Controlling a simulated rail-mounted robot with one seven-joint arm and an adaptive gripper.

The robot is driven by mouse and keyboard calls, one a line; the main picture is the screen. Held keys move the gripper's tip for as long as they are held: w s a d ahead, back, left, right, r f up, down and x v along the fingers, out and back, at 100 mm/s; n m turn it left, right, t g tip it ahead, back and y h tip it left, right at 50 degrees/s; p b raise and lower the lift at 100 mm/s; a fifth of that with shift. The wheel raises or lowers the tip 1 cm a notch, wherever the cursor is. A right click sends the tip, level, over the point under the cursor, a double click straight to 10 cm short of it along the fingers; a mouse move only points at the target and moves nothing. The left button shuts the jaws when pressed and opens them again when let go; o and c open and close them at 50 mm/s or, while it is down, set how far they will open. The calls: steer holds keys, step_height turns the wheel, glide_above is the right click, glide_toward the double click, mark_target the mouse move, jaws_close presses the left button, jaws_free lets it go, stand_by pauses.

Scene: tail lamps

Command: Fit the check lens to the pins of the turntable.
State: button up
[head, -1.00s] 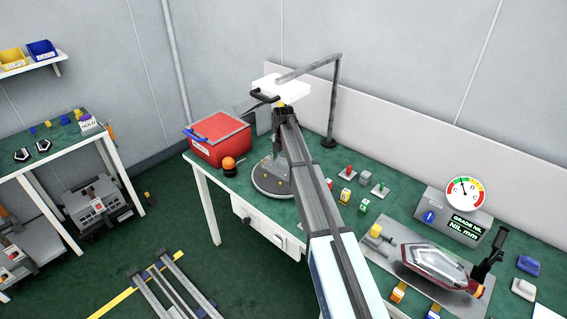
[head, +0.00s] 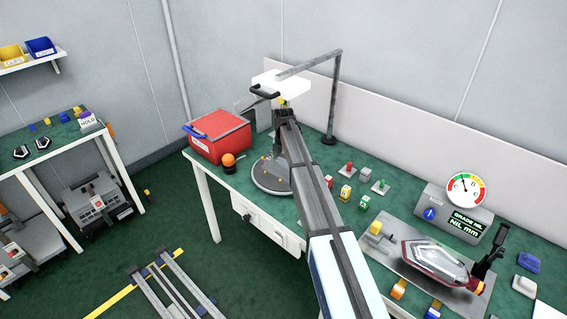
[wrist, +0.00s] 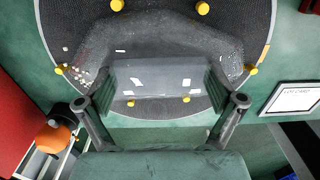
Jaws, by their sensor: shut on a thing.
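The turntable (wrist: 258,103) is a dark round disc with a pale rim and several yellow pins; in the head view it stands on the green bench (head: 270,184). The check lens (wrist: 175,48) is a wide, grey, see-through piece over the disc. My gripper (wrist: 160,82) is shut on the lens, a finger at each side. Two pins show close to the lens's left and right ends, two at its near edge and two beyond its far edge. I cannot tell whether the lens rests on the pins or hovers. In the head view my arm hides most of the gripper and lens.
A red box (head: 219,136) and an orange ball-topped item (head: 229,160) stand left of the turntable. A lamp post (head: 333,100) rises behind. Small coloured blocks (head: 345,193), a dial gauge (head: 465,190) and a tail lamp (head: 440,265) lie to the right. A framed card (wrist: 293,98) is close by.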

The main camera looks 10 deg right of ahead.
steer(key=o, duration=0.8)
steer(key=shift+f, duration=0.15)
steer(key=shift+r, duration=3.8)
